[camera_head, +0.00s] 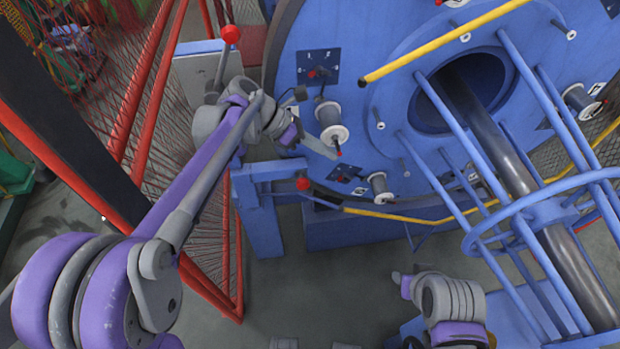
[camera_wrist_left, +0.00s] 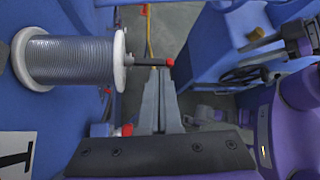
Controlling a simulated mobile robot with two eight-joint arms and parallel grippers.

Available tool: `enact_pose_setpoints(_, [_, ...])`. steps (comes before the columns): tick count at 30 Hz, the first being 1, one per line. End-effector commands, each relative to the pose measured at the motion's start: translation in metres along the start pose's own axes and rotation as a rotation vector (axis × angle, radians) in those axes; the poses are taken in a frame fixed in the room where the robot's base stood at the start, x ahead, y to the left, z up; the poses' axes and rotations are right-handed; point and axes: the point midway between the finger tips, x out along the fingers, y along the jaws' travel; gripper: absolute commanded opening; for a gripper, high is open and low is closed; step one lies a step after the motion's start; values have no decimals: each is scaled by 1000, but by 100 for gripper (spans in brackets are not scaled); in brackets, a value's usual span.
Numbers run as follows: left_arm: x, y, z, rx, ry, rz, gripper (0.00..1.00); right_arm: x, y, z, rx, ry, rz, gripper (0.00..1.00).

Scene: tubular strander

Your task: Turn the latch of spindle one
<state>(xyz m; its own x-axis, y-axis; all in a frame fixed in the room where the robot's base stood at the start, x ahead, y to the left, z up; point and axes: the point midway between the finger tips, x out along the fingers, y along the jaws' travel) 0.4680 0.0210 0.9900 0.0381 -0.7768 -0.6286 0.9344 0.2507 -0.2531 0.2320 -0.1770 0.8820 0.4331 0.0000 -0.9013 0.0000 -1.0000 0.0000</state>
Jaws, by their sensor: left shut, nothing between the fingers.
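A wire-wound spool with white flanges (camera_head: 330,125) sits on the blue disc, and it fills the upper left of the left wrist view (camera_wrist_left: 70,62). A dark latch with a red tip (camera_wrist_left: 152,62) sticks out from its near end. I cannot tell for certain which spindle is number one. My left gripper (camera_head: 334,154) is shut and empty, its fingers close to the red tip. In the left wrist view the fingers (camera_wrist_left: 160,100) lie just below the latch; contact is unclear. My right arm shows low in the head view; its gripper is not clear there.
More spools sit on the disc, one at the lower edge (camera_head: 378,185) and one at the right (camera_head: 580,98). A yellow bar (camera_head: 445,42) crosses the disc. A blue post (camera_head: 260,210) stands below my left forearm. Red-framed mesh (camera_head: 150,100) is at the left.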

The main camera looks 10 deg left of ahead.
Motion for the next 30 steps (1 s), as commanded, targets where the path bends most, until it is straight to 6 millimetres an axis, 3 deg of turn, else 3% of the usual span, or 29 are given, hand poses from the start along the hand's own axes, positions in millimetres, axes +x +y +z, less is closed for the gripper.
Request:
enact_pose_setpoints(4, [4, -16, -4, 1, 0, -1, 0, 2, 0, 1, 0, -1, 0, 40])
enact_pose_setpoints(18, [24, 11, -28, 557, 1, 478, 0, 7, 0, 5, 0, -3, 0, 40])
enact_pose_setpoints(30, [26, 34, -31, 923, 0, 794, 0, 24, 0, 16, 0, -10, 0, 40])
